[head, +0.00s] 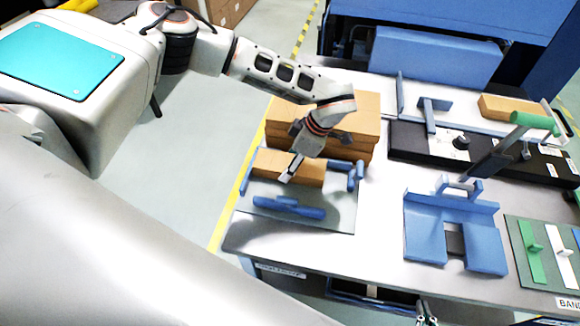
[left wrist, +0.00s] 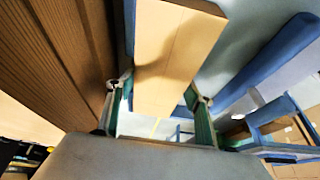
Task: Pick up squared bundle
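The squared bundle (head: 262,162), a tan kraft block, lies on the grey plate of a jig between blue rails (head: 288,207). My left gripper (head: 294,165) reaches down over it, hiding part of its top. In the left wrist view the bundle (left wrist: 172,50) runs between the two green-padded fingers of the left gripper (left wrist: 160,108), one on each side. The fingers are spread, with a narrow gap showing on the left side; contact on the right side is unclear. Only the tips of my right gripper (head: 426,318) show at the bottom edge, away from the bundle.
A taller stack of kraft blocks (head: 352,113) stands right behind the bundle; it also shows close beside the left finger in the wrist view (left wrist: 62,50). A blue fixture (head: 425,215), a black device (head: 415,145) and a green-handled tool (head: 533,121) stand right. The table between is clear.

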